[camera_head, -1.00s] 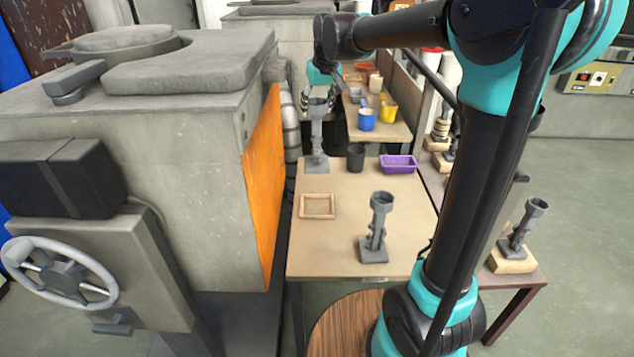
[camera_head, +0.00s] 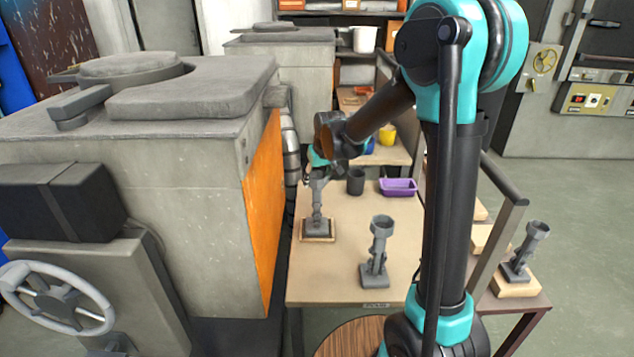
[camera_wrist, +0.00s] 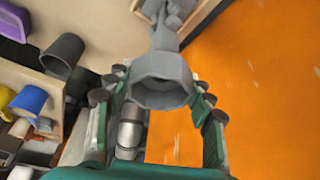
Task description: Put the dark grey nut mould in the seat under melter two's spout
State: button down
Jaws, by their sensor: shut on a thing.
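My gripper (camera_head: 318,170) is shut on a grey mould (camera_head: 317,203) with a hexagonal cup at its top, taken as the nut mould. In the wrist view the cup of this mould (camera_wrist: 162,85) sits between my fingers (camera_wrist: 160,100). The mould stands upright, its square foot at the square wooden frame of the seat (camera_head: 317,240) on the table's left side. In the wrist view the foot lies inside the frame's outline (camera_wrist: 146,12). I cannot tell whether it rests fully on the bottom.
A second grey mould (camera_head: 377,255) stands at the table's front, and another (camera_head: 526,250) on a wooden block at the right. A dark cup (camera_head: 355,181) and a purple tray (camera_head: 398,187) are behind. The orange-sided melter (camera_head: 262,210) stands close on the left.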

jog(key=shift+f, duration=0.45)
jog(key=c, duration=0.6)
grip_release()
jog(key=shift+f, duration=0.1)
jog(key=v, duration=1.2)
jog(key=shift+s+d, duration=0.1)
